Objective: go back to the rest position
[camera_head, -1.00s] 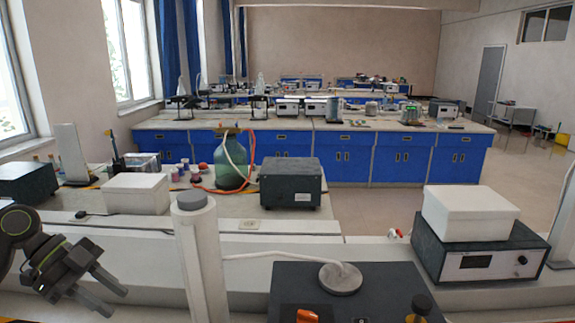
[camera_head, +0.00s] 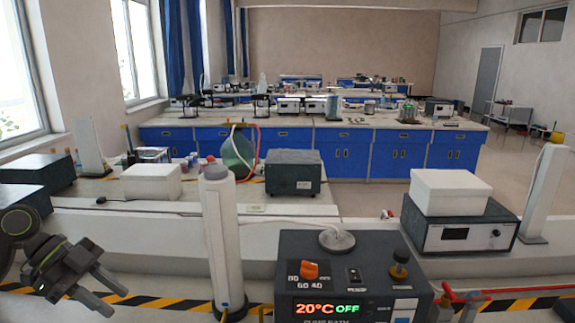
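My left gripper (camera_head: 111,302) is at the lower left of the head view, on a dark arm that comes in from the left edge. Its two grey fingers point down and to the right, with a gap between them and nothing held. It shows in front of the near bench (camera_head: 130,247); I cannot tell its height above it. My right gripper is out of view.
A dark bath unit (camera_head: 345,275) reading "20°C OFF" stands at the near centre, beside a white column (camera_head: 218,245). A white box (camera_head: 450,191) sits on a dark instrument (camera_head: 462,233) at the right. Yellow-black tape (camera_head: 165,303) lines the bench's near edge.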

